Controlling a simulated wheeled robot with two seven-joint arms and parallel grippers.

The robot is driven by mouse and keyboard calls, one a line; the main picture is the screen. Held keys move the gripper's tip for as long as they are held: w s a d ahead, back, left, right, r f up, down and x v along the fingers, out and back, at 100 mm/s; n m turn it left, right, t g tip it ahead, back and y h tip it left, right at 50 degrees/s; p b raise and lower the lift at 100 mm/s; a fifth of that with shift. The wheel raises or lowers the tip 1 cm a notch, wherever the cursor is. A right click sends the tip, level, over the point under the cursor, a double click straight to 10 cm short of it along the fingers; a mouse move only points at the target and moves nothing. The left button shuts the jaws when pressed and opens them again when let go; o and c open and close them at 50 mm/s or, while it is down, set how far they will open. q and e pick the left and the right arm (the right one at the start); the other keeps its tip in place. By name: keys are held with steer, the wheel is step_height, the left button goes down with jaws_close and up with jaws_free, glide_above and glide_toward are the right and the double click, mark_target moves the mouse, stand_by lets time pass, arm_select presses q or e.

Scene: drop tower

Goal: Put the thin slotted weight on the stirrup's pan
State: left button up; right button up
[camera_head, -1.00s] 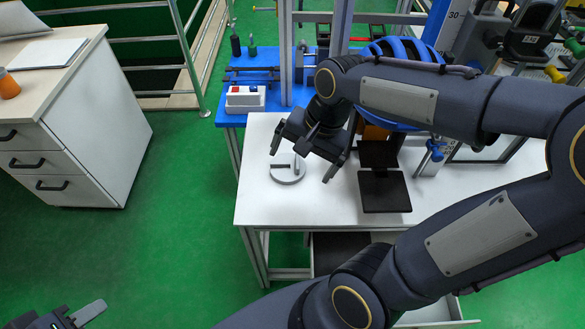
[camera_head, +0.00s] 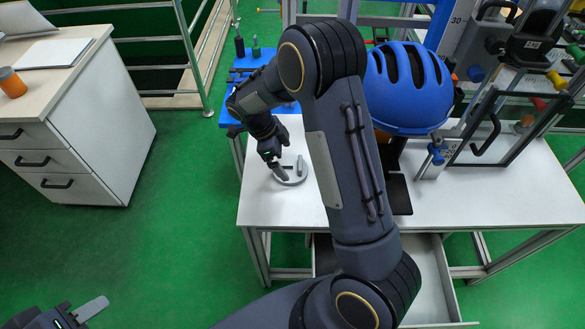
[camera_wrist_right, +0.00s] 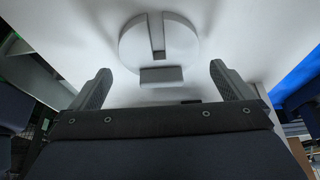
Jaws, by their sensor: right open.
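A grey slotted disc weight (camera_head: 291,178) lies flat on the white table, with a small upright grey tab at its edge. In the right wrist view the weight (camera_wrist_right: 135,43) lies ahead of the fingers, its slot visible, and the tab (camera_wrist_right: 161,76) is between the fingers' lines. My right gripper (camera_wrist_right: 162,82) is open and empty; in the head view the right gripper (camera_head: 277,166) is at the weight's left side. Contact cannot be told. My left gripper (camera_head: 90,309) shows only one finger at the bottom left. I cannot identify the stirrup's pan.
A blue helmet (camera_head: 408,90) hangs over the table, right of my right arm. A clear framed panel (camera_head: 505,125) stands at the right. The table's front right (camera_head: 490,200) is clear.

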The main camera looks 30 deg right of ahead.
mark_target(293, 169)
steer(key=x, duration=0.4)
steer(key=shift+s+f, duration=0.1)
steer(key=c, duration=1.6)
steer(key=shift+r, duration=0.2)
